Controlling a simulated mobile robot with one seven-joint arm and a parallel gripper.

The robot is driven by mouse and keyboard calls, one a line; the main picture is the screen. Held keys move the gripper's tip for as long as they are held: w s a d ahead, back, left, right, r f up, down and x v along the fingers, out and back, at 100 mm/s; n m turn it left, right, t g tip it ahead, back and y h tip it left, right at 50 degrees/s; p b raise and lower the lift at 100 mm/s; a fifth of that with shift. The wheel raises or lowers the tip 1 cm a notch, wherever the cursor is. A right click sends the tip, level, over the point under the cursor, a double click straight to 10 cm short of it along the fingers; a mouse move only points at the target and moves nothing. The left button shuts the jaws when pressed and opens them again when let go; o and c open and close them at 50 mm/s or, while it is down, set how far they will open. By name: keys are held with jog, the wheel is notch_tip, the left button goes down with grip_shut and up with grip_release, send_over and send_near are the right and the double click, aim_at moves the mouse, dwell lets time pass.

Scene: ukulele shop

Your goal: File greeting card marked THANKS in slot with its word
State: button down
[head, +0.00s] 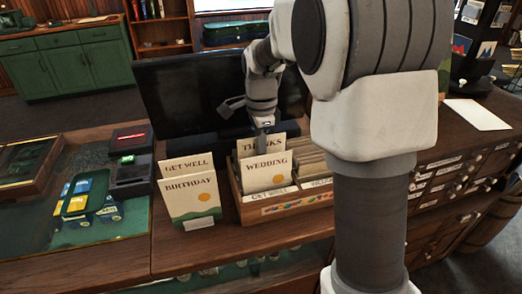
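The cream THANKS card (246,147) stands upright at the left of the wooden card box (293,203), behind the WEDDING card (265,174), which hides its lower part. My gripper (264,129) points down at the top edge of the THANKS card and covers the middle of its word. The fingers are small and dark, and I cannot tell whether they are closed on the card. The box front has small white labels, one reading GET WELL (269,195). I cannot see which slot the THANKS card is over or in.
GET WELL (187,164) and BIRTHDAY (191,196) cards stand left of the box. A dark monitor (190,92) stands behind the box. Bare counter shows at the front.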

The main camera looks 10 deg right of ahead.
jog(key=c, duration=1)
grip_release()
jog(key=shift+o, duration=0.2)
jog(key=shift+r, duration=0.1)
notch_tip(320, 180, up, 17)
jog(key=p, duration=0.2)
jog(key=shift+r, duration=0.15)
jog(key=shift+s, duration=0.1)
